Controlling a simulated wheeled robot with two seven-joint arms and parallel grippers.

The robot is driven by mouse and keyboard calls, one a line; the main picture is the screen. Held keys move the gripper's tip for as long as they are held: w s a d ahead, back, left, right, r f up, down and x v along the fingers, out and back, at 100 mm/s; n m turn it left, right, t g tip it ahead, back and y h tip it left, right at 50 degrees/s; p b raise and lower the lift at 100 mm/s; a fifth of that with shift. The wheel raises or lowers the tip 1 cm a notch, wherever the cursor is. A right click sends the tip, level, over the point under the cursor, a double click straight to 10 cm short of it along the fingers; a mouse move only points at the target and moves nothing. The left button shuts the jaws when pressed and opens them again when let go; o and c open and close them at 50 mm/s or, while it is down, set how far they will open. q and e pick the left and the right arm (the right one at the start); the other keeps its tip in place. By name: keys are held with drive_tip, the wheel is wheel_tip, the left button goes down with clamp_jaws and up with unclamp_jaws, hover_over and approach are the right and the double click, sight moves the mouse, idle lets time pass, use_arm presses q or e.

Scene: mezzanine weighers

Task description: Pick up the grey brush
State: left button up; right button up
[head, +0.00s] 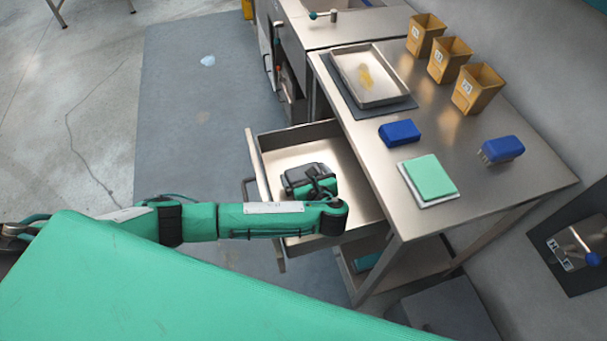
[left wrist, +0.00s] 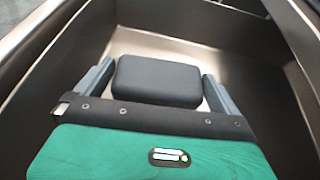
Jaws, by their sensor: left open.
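The grey brush (left wrist: 157,80) shows in the left wrist view as a dark grey rounded block in the open drawer. It lies between the two fingers of my left gripper (head: 312,184), with a narrow gap visible on each side. My left gripper is open and reaches down into the drawer. In the head view the gripper and wrist partly cover the brush, so its outline is hard to separate there. The underside of the brush is hidden. My right gripper is not in view.
The drawer (head: 258,168) has raised metal walls around the gripper. The steel table (head: 375,145) beside it bears a tray (head: 340,66), blue brushes (head: 400,132) (head: 502,149), a green pad (head: 430,176) and three tan bins (head: 477,88). Grey floor mat (head: 190,110) lies left.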

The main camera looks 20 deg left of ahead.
use_arm(q)
drive_tip(key=shift+w+a+f, duration=0.25)
drive_tip(key=shift+w+a, duration=0.05)
drive_tip(key=shift+w, duration=0.1)
drive_tip(key=c, duration=0.7)
drive_tip(key=shift+o, duration=0.2)
